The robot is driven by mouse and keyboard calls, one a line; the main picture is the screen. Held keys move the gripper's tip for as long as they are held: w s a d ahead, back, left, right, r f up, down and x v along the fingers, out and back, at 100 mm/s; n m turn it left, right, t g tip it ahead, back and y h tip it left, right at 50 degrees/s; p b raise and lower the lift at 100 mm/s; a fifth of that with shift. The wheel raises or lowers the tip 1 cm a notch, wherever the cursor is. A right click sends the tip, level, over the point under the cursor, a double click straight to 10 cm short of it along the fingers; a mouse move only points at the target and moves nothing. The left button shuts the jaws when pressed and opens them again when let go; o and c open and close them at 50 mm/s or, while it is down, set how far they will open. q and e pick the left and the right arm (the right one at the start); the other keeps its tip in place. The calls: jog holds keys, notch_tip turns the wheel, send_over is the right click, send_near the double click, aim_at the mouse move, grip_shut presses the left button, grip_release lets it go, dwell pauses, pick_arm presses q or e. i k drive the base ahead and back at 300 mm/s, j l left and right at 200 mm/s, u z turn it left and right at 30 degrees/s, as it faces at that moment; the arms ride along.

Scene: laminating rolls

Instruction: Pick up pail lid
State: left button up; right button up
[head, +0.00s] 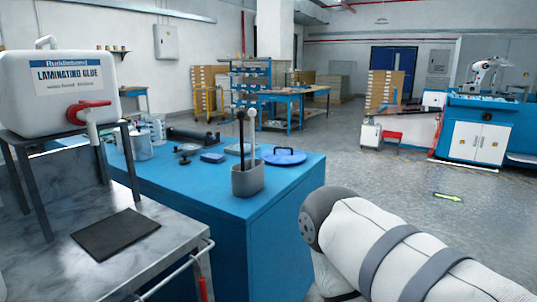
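The pail lid (284,157) is a round blue disc with a small raised part on top. It lies flat on the blue table (205,192), near the far right corner. A light grey pail (140,146) stands at the table's left end, partly hidden by the glue stand. My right arm's white link fills the lower right, apart from the lid in the picture; its gripper is out of view. My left arm and gripper do not show.
A grey holder (247,180) with upright tools stands left of the lid. Small dark tools and a blue block (212,157) lie behind it. A glue tank (62,90) on a stand and a metal cart with a dark mat (115,234) occupy the left. Floor right of the table is open.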

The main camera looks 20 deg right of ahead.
aim_at(279, 156)
jog(key=i+l+u, duration=0.15)
jog(key=l, duration=0.35)
jog(key=i+l+u, duration=0.15)
jog(key=l, duration=0.4)
jog(key=l+u, duration=0.15)
jog(key=l, duration=0.4)
